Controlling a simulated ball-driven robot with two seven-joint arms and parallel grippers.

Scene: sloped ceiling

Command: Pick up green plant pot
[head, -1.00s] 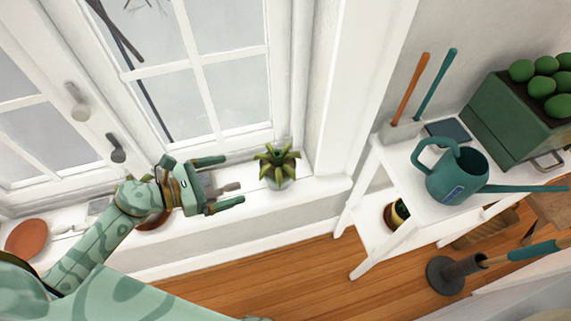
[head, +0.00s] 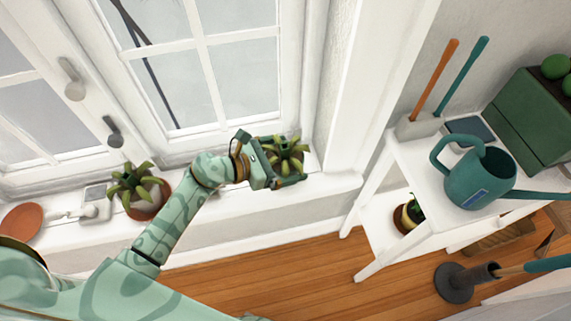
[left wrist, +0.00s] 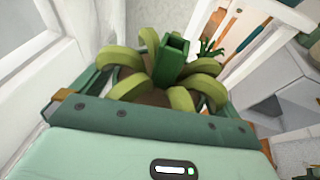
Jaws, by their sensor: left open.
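A spiky green plant (head: 287,152) stands in its pot at the right end of the white window sill. Leaves and my gripper hide most of the pot in the head view. In the left wrist view the plant (left wrist: 168,75) fills the space ahead of the palm, with thick curled leaves and a dark green upright part in the middle. My left gripper (head: 285,163) is open, with its fingers on either side of the plant and pot. I cannot tell whether the fingers touch the pot. My right gripper is not in view.
Another plant in a terracotta pot (head: 147,203) stands on the sill (head: 235,213), left of my forearm. A terracotta disc (head: 21,222) lies further left. The window (head: 235,75) is close behind. A white shelf (head: 420,165) with a teal watering can (head: 480,178) stands to the right.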

